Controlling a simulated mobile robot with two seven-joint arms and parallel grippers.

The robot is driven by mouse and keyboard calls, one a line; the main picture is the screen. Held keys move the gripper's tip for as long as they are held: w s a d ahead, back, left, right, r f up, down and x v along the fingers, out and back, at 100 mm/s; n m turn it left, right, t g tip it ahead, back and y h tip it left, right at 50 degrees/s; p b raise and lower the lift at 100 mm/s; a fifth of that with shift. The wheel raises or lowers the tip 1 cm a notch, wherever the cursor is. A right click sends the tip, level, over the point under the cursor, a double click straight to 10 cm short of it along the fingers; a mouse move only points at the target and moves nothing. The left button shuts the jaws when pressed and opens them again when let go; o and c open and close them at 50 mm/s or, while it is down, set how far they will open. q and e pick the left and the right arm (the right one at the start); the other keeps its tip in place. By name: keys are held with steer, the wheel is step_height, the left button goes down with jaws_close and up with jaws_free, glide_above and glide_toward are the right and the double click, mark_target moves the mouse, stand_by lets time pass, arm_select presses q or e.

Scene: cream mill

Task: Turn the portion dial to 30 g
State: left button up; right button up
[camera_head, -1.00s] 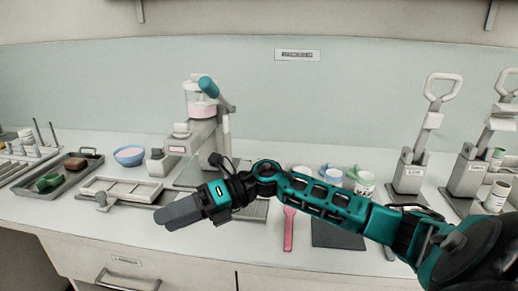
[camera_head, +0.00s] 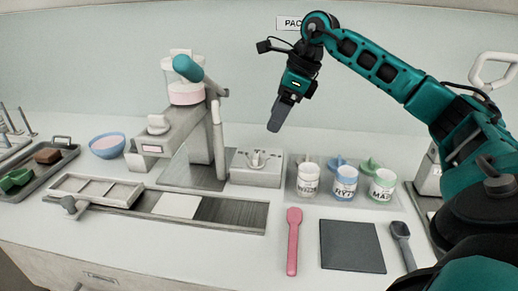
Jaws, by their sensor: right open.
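The cream mill (camera_head: 208,140) stands on the counter, with a clear hopper of pink contents (camera_head: 186,84) and a teal-ended lever (camera_head: 188,68). A white round knob (camera_head: 158,121) sits on its front arm. A grey box (camera_head: 257,172) beside the mill carries a small raised knob (camera_head: 257,158). Which of these is the portion dial I cannot tell, and no dial marks are readable. My right gripper (camera_head: 277,118) points down in the air, seen above and slightly right of the box, touching nothing. Its fingers overlap in this view. My left gripper is not in view.
Three labelled jars (camera_head: 345,183) stand right of the box. A pink spatula (camera_head: 293,240), a dark mat (camera_head: 351,246) and a dark scoop (camera_head: 402,240) lie in front. A slide tray (camera_head: 97,190) lies in front of the mill; a blue bowl (camera_head: 107,147) is left.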

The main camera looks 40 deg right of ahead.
mark_target(256, 155)
steer(key=x, duration=1.1)
steer(key=shift+a+f, duration=0.15)
steer(key=shift+c, duration=0.2)
steer(key=c, duration=1)
steer(key=shift+m, duration=0.4)
steer(key=m+t+h, duration=0.1)
steer(key=m, duration=0.2)
steer(key=shift+a, duration=0.1)
steer(key=m+h, duration=0.2)
steer(key=m, duration=0.3)
steer(key=shift+a+b, duration=0.1)
steer(key=shift+b, duration=0.25)
